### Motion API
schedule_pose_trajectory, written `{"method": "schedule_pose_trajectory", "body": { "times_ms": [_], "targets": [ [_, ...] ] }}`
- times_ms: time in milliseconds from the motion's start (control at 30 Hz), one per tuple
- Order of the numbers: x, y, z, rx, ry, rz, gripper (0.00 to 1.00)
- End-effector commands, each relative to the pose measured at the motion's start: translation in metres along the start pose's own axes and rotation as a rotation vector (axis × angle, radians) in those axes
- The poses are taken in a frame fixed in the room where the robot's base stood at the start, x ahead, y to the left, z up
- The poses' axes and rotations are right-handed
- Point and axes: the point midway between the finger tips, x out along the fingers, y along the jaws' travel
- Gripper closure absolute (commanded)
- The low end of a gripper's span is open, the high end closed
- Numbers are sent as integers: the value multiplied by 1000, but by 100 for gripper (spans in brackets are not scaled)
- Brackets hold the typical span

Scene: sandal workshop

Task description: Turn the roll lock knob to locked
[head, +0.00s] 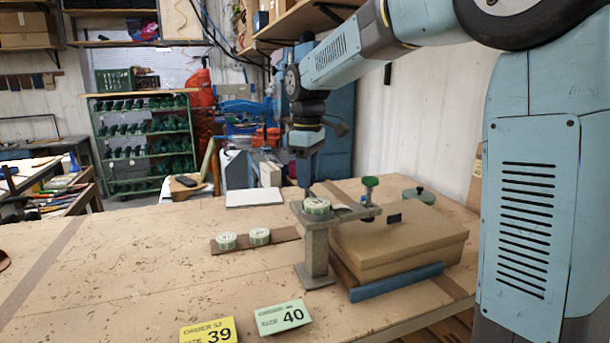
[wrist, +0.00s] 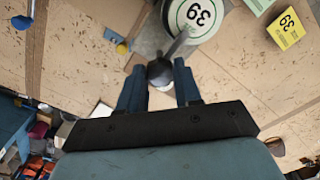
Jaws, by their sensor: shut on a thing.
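My gripper (head: 307,178) points down at the stand (head: 316,250) on the bench, just behind the white-and-green roll (head: 317,206) on its top. In the wrist view its two dark blue fingers (wrist: 160,88) are shut on a dark round knob (wrist: 160,72). In the head view the gripper mostly hides the knob. I cannot read a lock mark.
A cardboard box (head: 400,240) lies right of the stand, with a blue bar (head: 396,282) in front. Two more rolls (head: 226,241) (head: 260,236) sit on a brown strip at left. A yellow 39 card (head: 208,331) and a green 40 card (head: 282,318) are in front. The bench's left side is mostly clear.

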Motion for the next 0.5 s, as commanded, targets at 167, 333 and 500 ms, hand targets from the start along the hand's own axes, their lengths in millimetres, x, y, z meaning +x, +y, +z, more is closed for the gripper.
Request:
{"method": "schedule_pose_trajectory", "body": {
  "times_ms": [167,333,500],
  "targets": [
    [-1,-2,-3,-15,5,-1,97],
    [-1,-2,-3,-15,5,-1,97],
    [-1,-3,-3,-15,5,-2,62]
  ]
}}
